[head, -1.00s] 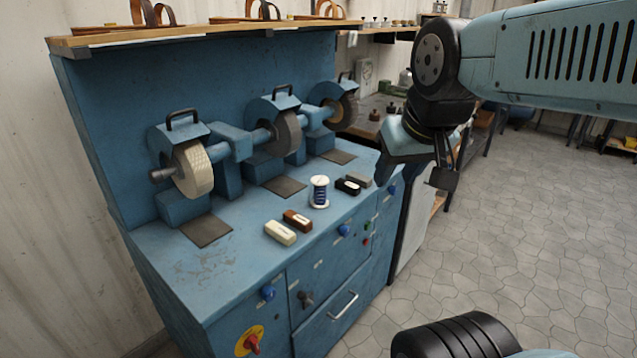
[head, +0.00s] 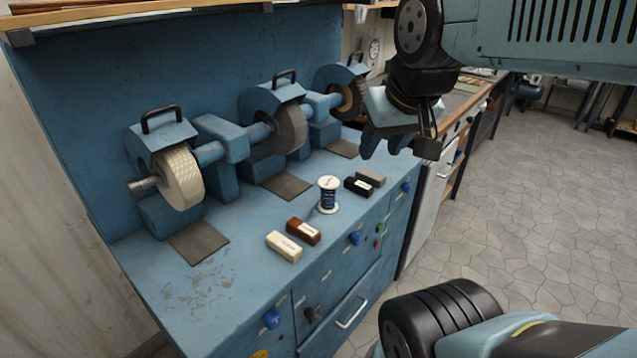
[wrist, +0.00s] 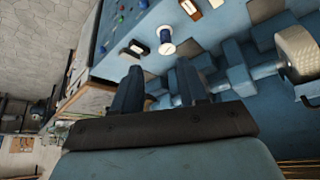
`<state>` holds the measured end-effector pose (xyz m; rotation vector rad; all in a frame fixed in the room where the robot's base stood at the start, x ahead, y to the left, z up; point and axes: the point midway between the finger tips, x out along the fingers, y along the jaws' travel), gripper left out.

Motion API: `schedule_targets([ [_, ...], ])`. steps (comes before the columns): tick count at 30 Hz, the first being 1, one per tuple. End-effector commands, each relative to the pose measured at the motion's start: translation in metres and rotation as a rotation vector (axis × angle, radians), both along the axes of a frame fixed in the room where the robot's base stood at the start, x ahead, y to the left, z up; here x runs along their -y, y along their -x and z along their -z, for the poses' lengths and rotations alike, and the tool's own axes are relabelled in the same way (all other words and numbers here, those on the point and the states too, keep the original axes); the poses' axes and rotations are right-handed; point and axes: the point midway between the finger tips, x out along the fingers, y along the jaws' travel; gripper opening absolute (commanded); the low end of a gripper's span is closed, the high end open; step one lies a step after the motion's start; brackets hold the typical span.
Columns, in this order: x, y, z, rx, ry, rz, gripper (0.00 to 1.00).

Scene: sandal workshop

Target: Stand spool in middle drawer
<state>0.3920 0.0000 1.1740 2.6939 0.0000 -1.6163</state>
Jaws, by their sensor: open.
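A spool (head: 328,196) with white ends and dark blue thread stands upright on the blue bench top (head: 215,290). The wrist view shows the spool (wrist: 166,41) beyond my fingers. My gripper (head: 384,146) is open and empty, above and to the right of the spool in the head view, apart from it. Both fingers also show in the wrist view (wrist: 160,88). A drawer front (head: 345,325) with a silver handle is on the bench's front and looks shut. I cannot tell which drawer is the middle one.
Grinding wheels (head: 182,180) stand behind. Knobs (head: 355,238) stick out of the front. Open floor (head: 530,200) lies right.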

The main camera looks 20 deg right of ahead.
Motion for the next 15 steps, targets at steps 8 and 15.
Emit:
schedule_targets([
  [8,0.0,0.0002,-0.0001,0.0,0.0,0.0,0.43],
  [15,0.0,-0.0066,-0.0007,-0.013,-0.002,0.006,0.62],
])
